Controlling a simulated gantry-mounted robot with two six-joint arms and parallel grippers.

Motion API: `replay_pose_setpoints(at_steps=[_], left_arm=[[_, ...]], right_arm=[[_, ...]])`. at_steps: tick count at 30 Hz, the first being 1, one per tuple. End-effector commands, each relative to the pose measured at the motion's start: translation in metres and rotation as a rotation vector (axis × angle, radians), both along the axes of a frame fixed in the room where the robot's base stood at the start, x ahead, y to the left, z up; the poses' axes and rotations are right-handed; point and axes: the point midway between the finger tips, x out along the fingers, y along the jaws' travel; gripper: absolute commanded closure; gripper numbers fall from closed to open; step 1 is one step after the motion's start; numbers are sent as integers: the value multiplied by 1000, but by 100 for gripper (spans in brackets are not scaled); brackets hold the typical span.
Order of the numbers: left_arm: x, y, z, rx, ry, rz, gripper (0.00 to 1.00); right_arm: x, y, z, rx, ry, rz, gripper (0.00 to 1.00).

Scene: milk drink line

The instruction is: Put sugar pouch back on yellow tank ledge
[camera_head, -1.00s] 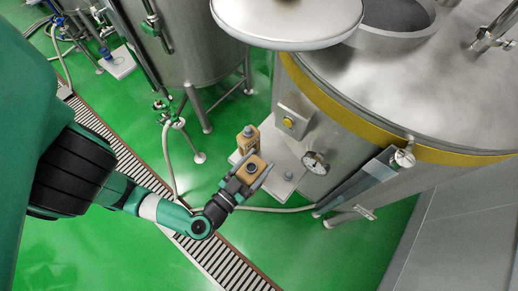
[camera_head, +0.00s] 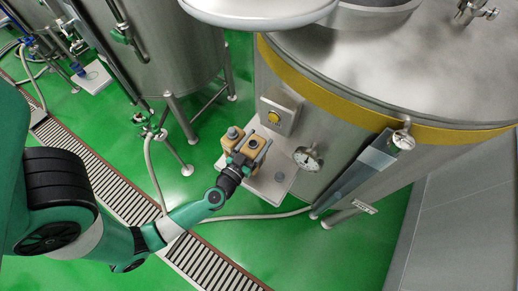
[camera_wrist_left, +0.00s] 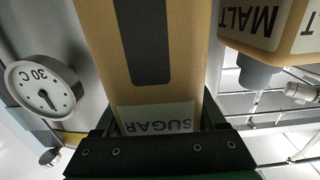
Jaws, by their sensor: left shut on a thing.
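The sugar pouch (camera_head: 252,148) is a tan pouch with a dark round cap. Its SUGAR label shows upside down in the left wrist view (camera_wrist_left: 160,118). My left gripper (camera_head: 246,160) is shut on it, with a finger on either side. The yellow tank (camera_head: 345,107) is steel with a yellow band. Its pale ledge (camera_head: 272,188) juts out low on the near side. The pouch is over the ledge's back left part in the head view. I cannot tell whether its base touches the ledge. My right gripper is not in view.
A tan malt pouch (camera_head: 232,138) with a grey cap stands close beside the sugar pouch, also in the left wrist view (camera_wrist_left: 270,28). A box with a yellow button (camera_head: 275,117) and a dial gauge (camera_head: 308,158) stick out from the tank. The ledge's front right is mostly clear.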

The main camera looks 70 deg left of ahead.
Motion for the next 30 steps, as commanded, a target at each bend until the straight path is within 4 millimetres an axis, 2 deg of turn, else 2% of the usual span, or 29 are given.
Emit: replay_pose_setpoints(at_steps=[1,8,10,12,15,26,27,30], left_arm=[[2,4,-9,1,-2,3,100],[6,8,-13,1,-1,0,100],[9,14,-24,1,-2,3,100],[9,12,-39,0,0,-1,100],[9,12,-51,1,-1,-1,100],[9,12,-51,0,0,0,100],[9,12,-51,0,0,0,26],[9,12,-50,1,-1,0,8]], right_arm=[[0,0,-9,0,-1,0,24],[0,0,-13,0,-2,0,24],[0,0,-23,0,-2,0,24],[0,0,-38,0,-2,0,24],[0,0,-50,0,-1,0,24],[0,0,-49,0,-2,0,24],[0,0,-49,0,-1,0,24],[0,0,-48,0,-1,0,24]])
